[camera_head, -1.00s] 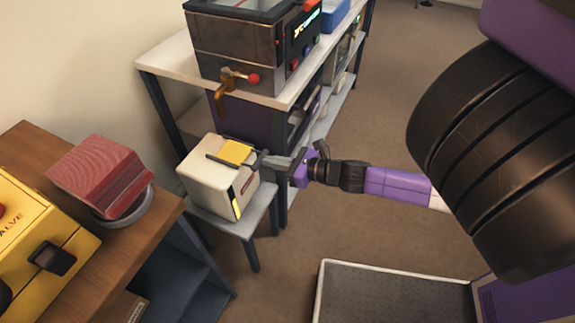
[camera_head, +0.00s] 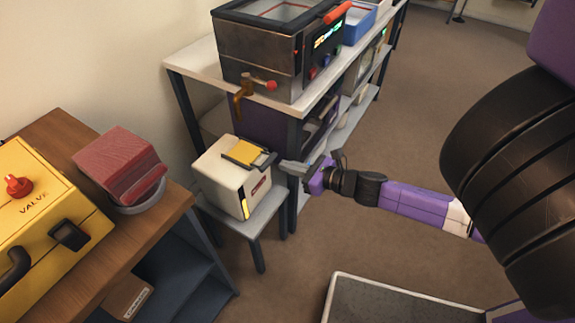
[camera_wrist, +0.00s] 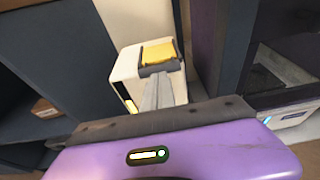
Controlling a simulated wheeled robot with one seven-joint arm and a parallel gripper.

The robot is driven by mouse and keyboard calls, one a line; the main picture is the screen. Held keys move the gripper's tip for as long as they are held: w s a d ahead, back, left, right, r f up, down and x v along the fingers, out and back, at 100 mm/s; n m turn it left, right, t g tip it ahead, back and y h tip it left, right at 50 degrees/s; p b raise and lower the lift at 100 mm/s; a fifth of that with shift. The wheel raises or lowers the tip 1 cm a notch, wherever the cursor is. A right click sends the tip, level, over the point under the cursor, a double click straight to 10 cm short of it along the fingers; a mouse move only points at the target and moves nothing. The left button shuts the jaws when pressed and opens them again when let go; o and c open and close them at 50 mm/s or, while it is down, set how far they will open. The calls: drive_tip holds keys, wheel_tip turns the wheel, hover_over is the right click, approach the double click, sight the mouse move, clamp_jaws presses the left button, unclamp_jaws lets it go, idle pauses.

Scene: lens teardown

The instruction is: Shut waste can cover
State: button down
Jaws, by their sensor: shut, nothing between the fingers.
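The waste can is a small cream-white box (camera_head: 222,178) with a yellow strip on its front corner, standing on a grey stool. Its cover, a yellow panel with dark edging (camera_head: 246,154), lies over the top; I cannot tell whether it is fully down. My gripper (camera_head: 284,167) is shut and empty, its grey fingertips close to the can's upper right edge. In the wrist view the fingers (camera_wrist: 157,88) point at the dark edge of the yellow cover (camera_wrist: 158,53), and the can's white side (camera_wrist: 124,72) shows at left. Whether the fingertips touch it is unclear.
The grey stool (camera_head: 262,218) stands beside a shelf table (camera_head: 190,62) carrying a metal tank (camera_head: 258,50). A wooden bench (camera_head: 160,212) at left holds a yellow valve box (camera_head: 50,225) and a red block (camera_head: 118,165). Brown floor is open at right.

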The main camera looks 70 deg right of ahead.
drive_tip(key=v, duration=1)
drive_tip(key=shift+s, duration=0.2)
